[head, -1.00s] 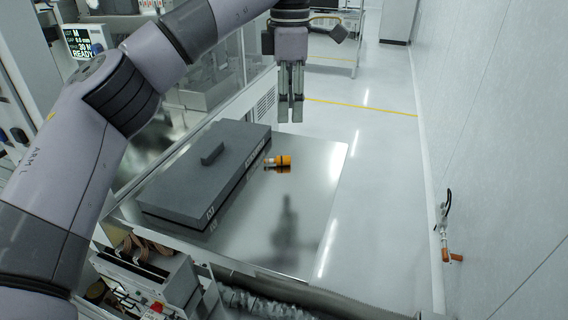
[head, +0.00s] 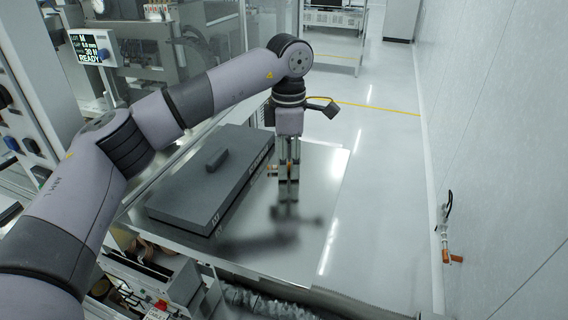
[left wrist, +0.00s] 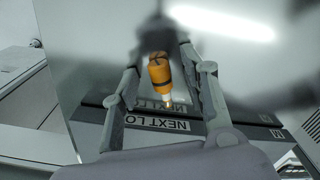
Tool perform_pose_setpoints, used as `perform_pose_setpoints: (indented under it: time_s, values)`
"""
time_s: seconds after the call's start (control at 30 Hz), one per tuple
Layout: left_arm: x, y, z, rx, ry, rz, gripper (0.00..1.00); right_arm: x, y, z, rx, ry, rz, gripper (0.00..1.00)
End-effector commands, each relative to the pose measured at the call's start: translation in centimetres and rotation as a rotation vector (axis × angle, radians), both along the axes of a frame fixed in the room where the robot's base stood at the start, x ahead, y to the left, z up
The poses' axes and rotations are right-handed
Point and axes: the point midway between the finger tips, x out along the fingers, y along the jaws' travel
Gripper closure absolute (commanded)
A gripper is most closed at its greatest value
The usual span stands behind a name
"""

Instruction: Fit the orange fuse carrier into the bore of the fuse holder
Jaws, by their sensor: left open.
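The orange fuse carrier (left wrist: 160,74) lies on the shiny metal tabletop beside a grey slab, its pale metal tip toward the slab's labelled side. In the left wrist view it sits between the two spread fingers of my left gripper (left wrist: 158,62), with gaps on both sides. In the head view my left gripper (head: 288,192) points straight down at the carrier's spot and the fingers hide most of the carrier. I cannot make out the fuse holder or its bore in either view. My right gripper is not in view.
The grey slab (head: 190,200) fills the left of the metal table (head: 312,225), with a small dark bar (head: 216,160) on top. The table right of the gripper is clear. A machine with a READY screen (head: 92,47) stands at the back left.

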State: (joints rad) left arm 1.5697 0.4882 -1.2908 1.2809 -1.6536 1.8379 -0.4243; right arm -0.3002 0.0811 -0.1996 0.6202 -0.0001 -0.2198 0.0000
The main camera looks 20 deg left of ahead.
Motion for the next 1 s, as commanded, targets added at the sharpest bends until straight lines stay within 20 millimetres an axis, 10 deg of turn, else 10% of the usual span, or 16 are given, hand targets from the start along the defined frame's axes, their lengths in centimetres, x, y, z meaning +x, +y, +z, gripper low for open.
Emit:
perform_pose_setpoints:
  time_s: [0.73, 1.0]
  values:
    - [0.02, 0.0, 0.04, 0.0, 0.0, 0.0, 1.0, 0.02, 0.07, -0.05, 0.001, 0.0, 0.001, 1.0]
    - [0.05, -0.01, 0.31, -0.001, -0.001, 0.0, 1.0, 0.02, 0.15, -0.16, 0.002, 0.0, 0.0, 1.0]
